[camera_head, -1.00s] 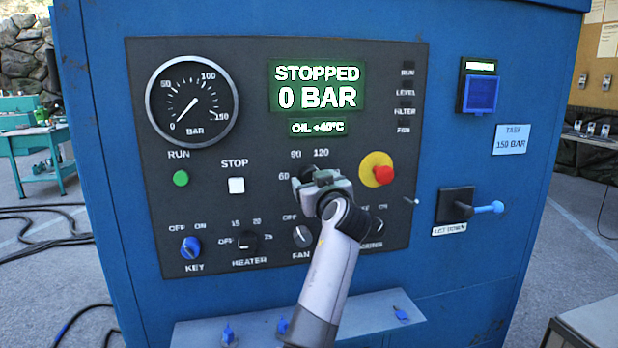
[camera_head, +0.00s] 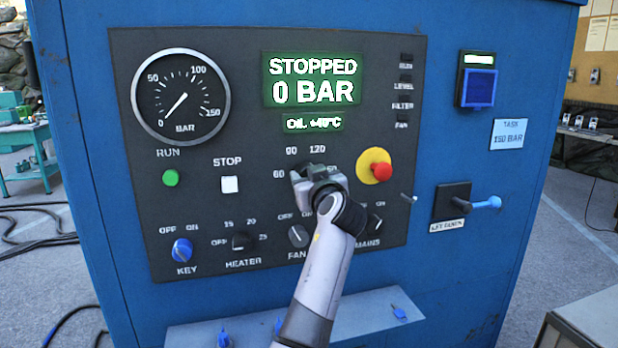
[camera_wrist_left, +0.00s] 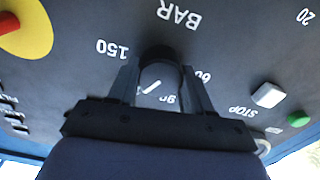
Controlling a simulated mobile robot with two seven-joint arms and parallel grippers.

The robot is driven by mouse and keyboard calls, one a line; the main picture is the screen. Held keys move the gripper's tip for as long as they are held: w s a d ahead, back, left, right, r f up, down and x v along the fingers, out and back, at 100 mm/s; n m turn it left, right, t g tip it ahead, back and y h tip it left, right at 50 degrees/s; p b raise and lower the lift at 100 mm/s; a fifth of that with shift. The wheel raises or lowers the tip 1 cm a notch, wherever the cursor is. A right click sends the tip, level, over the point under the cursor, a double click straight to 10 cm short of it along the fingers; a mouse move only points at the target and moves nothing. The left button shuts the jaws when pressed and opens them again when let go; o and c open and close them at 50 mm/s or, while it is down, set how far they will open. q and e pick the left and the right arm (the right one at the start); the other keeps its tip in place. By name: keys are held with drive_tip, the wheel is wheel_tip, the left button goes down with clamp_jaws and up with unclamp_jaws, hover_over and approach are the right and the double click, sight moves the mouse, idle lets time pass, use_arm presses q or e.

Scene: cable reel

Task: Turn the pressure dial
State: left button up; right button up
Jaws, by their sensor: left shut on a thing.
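The pressure dial is a dark round knob on the black panel, with 60, 90, 120 and 150 printed around it. In the head view my left gripper (camera_head: 308,179) is at the dial and covers most of it. In the left wrist view, which shows the panel upside down, the two fingers (camera_wrist_left: 162,84) stand on either side of the dark dial (camera_wrist_left: 158,53), shut on it. A short white line shows between the fingers, near the 90. The display (camera_head: 312,80) reads STOPPED, 0 BAR. The gauge (camera_head: 181,97) needle points near 0. My right gripper is not in view.
A red stop button on a yellow disc (camera_head: 374,158) is just right of the dial. The fan knob (camera_head: 298,237) is below it, close to my arm.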

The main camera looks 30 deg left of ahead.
use_arm(q)
drive_tip(key=shift+m, duration=0.3)
drive_tip(key=shift+r+m+p, duration=0.1)
drive_tip(key=shift+m+p, duration=1.55)
drive_tip(key=shift+m, duration=3.95)
drive_tip(key=o, duration=1)
drive_tip(key=shift+d, duration=0.15)
drive_tip(key=shift+b+v, duration=0.9)
drive_tip(key=shift+v, duration=2.55)
